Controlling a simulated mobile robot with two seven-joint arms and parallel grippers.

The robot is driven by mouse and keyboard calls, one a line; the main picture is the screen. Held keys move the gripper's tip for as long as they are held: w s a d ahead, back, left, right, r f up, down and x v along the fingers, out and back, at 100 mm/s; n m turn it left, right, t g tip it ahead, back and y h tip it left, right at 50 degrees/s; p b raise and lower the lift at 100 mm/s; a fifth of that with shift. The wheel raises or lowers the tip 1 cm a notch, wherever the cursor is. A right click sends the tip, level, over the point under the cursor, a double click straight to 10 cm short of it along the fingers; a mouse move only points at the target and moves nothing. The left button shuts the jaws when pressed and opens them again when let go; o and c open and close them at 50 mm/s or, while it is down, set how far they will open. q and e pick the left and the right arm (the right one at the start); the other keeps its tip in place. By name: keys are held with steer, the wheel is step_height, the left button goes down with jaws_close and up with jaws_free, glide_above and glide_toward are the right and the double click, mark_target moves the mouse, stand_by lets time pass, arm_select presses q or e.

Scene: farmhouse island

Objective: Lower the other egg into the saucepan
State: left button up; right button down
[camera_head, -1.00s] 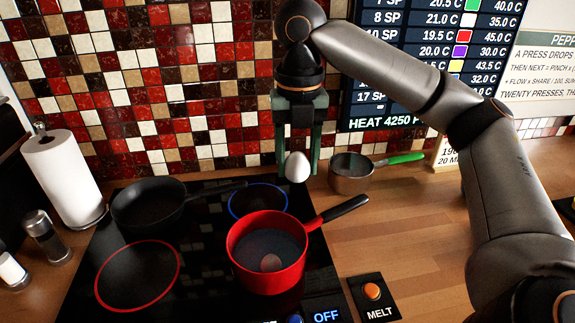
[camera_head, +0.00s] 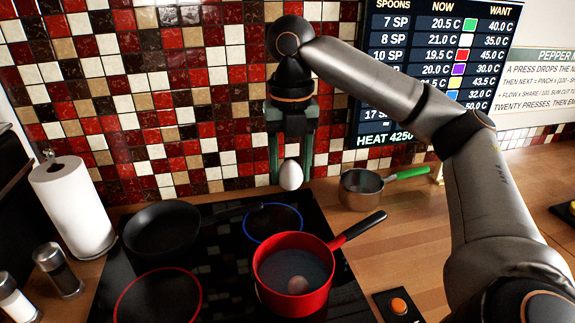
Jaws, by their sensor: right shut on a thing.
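The red saucepan (camera_head: 297,302) stands on the cooktop with its black handle (camera_head: 364,226) pointing back right. It holds liquid, and a brownish egg (camera_head: 298,285) lies in it. My right gripper (camera_head: 290,178) points down and is shut on a white egg (camera_head: 291,175). It holds the egg in the air, higher in the picture than the saucepan and apparently behind it, not over its opening. My left gripper is not in view.
A black frying pan (camera_head: 162,236) sits at the cooktop's back left. A steel pot with a green handle (camera_head: 362,192) stands on the wooden counter to the right. Paper towels (camera_head: 74,208) and two shakers (camera_head: 58,270) stand at the left. An orange button (camera_head: 398,306) is front right.

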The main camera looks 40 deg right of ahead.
step_height(320, 180, down, 9)
steer(key=b, duration=0.3)
steer(key=shift+f, duration=0.15)
steer(key=shift+f, duration=0.1)
stand_by(0.6)
steer(key=shift+f+b, duration=1)
steer(key=shift+f, duration=4.1)
steer(key=shift+f+b, duration=0.5)
steer(key=shift+f, duration=2)
